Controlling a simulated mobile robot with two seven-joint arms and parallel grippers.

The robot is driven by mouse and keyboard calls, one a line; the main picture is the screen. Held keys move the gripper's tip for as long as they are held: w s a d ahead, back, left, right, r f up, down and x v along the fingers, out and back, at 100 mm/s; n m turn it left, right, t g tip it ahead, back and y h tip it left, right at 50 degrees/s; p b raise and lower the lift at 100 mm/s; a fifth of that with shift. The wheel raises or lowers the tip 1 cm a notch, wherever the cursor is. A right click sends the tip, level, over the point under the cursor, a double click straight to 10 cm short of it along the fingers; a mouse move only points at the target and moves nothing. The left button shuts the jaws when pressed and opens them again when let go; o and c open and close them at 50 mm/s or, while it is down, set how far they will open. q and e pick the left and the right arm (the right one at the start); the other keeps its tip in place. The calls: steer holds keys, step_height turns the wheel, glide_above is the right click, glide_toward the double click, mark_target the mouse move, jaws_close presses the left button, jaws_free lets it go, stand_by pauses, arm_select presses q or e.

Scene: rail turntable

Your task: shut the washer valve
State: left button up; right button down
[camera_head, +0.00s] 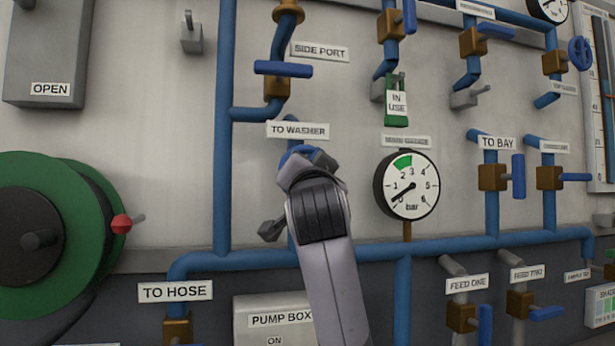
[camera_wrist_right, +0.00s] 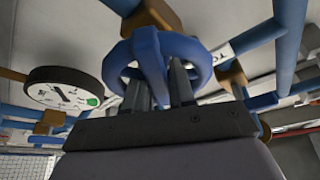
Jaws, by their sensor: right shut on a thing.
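The "TO WASHER" label (camera_head: 298,130) is on the wall panel, with the washer valve's blue handwheel (camera_head: 296,151) just below it. My right arm and gripper (camera_head: 308,172) cover most of the wheel in the head view. In the right wrist view the blue handwheel (camera_wrist_right: 150,48) fills the upper middle. My right gripper's two grey fingers (camera_wrist_right: 160,88) stand on either side of a blue bar of the wheel and are shut on it. The fingertips are partly hidden behind the wheel. My left gripper is not in view.
A gauge (camera_head: 406,185) marked "bar" sits right of my right gripper, its needle near zero. A blue lever (camera_head: 283,69) at "SIDE PORT" is above. A blue pipe (camera_head: 225,140) runs on the left, a hose reel (camera_head: 45,220) beyond it, the pump box (camera_head: 272,318) below.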

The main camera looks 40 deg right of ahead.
steer(key=m, duration=0.2)
steer(key=m+g, duration=0.1)
steer(key=shift+f+m+g, duration=0.15)
steer(key=shift+m+g, duration=0.15)
steer(key=shift+m, duration=0.1)
steer(key=m+g, duration=0.1)
steer(key=m, duration=0.2)
steer(key=shift+h, duration=0.3)
steer(key=m+g+p, duration=0.1)
steer(key=m+p, duration=0.1)
steer(key=m, duration=0.1)
steer(key=shift+d+f+m+g, duration=0.1)
steer(key=shift+d+m+g, duration=0.05)
steer(key=shift+m+g, duration=0.25)
steer(key=shift+s+f+m+g+y+p, duration=0.15)
steer(key=shift+m+y+p, duration=0.2)
steer(key=shift+m, duration=0.3)
steer(key=shift+w+f+m+g+y+p, duration=0.15)
steer(key=shift+m+p, duration=0.25)
steer(key=shift+m, duration=0.25)
steer(key=shift+s+d, duration=0.1)
steer(key=c, duration=1)
jaws_free()
steer(key=shift+c, duration=0.2)
steer(key=shift+r, duration=0.1)
steer(key=shift+s, duration=0.1)
